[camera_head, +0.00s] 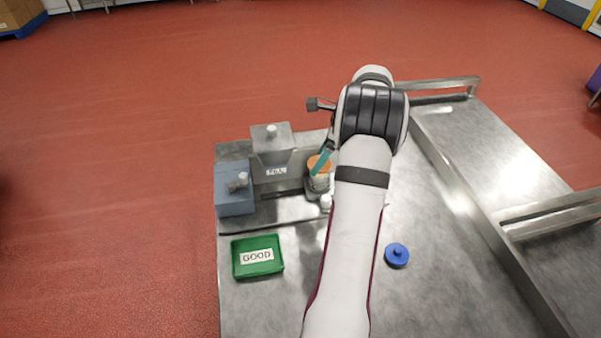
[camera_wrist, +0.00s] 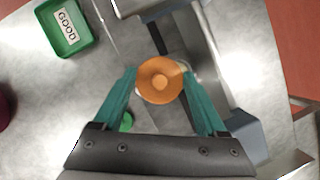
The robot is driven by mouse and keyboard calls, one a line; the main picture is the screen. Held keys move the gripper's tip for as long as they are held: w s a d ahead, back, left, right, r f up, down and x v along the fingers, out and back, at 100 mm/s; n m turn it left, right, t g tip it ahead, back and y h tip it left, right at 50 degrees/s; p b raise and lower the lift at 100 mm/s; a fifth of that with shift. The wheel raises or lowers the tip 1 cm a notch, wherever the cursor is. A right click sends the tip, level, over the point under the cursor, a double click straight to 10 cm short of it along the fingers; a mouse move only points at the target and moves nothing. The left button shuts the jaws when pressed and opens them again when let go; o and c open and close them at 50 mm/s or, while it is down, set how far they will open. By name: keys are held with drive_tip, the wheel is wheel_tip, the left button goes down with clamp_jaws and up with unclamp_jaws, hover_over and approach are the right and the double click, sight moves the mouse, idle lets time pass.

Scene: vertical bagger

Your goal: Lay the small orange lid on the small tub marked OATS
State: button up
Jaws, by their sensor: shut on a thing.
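The orange lid (camera_head: 319,163) is a round disc with a raised centre knob. It also shows in the wrist view (camera_wrist: 160,80), between the teal fingers of my gripper (camera_wrist: 160,78). My gripper is shut on the lid, one finger on each side. In the head view a small pale tub (camera_head: 318,184) shows directly below the lid. I cannot tell whether the lid touches the tub's rim, and no marking on the tub is readable. In the head view my arm hides part of my gripper.
A grey hopper (camera_head: 271,146) bearing a small label and a blue-grey block (camera_head: 234,192) stand left of the lid. A green tray marked GOOD (camera_head: 258,270) is at the front left. A blue knobbed lid (camera_head: 397,256) lies right of my arm, with bare metal table around it.

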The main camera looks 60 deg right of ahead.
drive_tip(key=d+m, duration=0.1)
drive_tip(key=w+d+r+m+h, duration=0.1)
drive_tip(key=shift+w+d, duration=0.1)
drive_tip(key=shift+d, duration=0.3)
drive_tip(key=shift+m, duration=0.5)
drive_tip(key=shift+w+d+f, duration=0.1)
drive_tip(key=shift+d+f, duration=0.05)
drive_tip(key=shift+f, duration=2.8)
drive_tip(key=shift+f, duration=0.3)
drive_tip(key=o, duration=1.2)
drive_tip(key=shift+o, duration=0.2)
